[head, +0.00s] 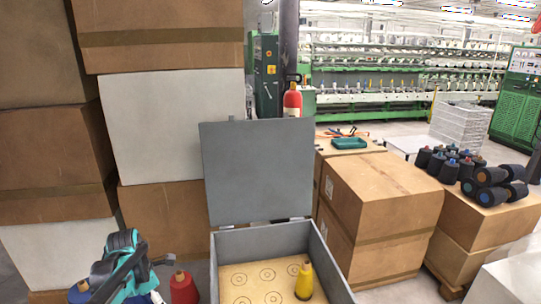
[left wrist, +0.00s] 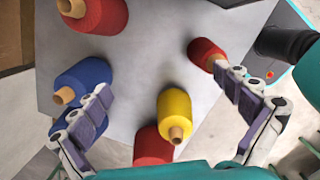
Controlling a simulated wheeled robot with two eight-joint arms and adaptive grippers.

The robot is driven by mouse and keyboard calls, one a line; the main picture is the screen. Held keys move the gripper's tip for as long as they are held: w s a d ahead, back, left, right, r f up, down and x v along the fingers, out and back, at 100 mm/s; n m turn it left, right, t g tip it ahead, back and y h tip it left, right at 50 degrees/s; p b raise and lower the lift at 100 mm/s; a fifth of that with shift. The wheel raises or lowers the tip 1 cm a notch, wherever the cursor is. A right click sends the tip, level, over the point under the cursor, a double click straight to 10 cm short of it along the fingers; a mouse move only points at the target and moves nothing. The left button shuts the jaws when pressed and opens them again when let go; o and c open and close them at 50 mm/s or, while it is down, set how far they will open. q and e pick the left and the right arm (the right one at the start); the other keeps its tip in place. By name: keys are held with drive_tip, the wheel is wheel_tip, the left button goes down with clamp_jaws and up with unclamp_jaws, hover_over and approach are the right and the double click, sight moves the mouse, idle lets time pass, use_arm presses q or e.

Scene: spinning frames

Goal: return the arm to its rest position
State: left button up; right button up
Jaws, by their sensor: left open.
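My left arm (head: 122,262), teal and black, shows at the lower left of the head view, beside the cones there. Its fingers cannot be made out in that view. In the left wrist view my left gripper (left wrist: 162,80) is open with its fingers wide apart and nothing held between them. Below it, on a pale grey surface (left wrist: 150,60), stand a blue cone (left wrist: 85,78), a yellow cone (left wrist: 173,108) and several red cones, one by the right fingertip (left wrist: 204,52). My right gripper is in neither view.
A grey box (head: 331,262) with its lid (head: 257,172) raised holds a yellow cone (head: 304,282) on a board with printed circles. Cardboard boxes (head: 383,205) stand right, and tall stacks (head: 50,160) left. Dark cones (head: 490,185) lie far right.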

use_arm(q)
drive_tip(key=s+d+r+m+t, duration=0.2)
drive_tip(key=s+d+m, duration=0.5)
drive_tip(key=m, duration=0.6)
drive_tip(key=s+d+r+m+t, duration=0.3)
drive_tip(key=s+d+m, duration=0.4)
drive_tip(key=m, duration=0.6)
drive_tip(key=shift+s+d+m+t+y, duration=0.3)
drive_tip(key=shift+s+m+y, duration=0.1)
drive_tip(key=shift+s, duration=0.8)
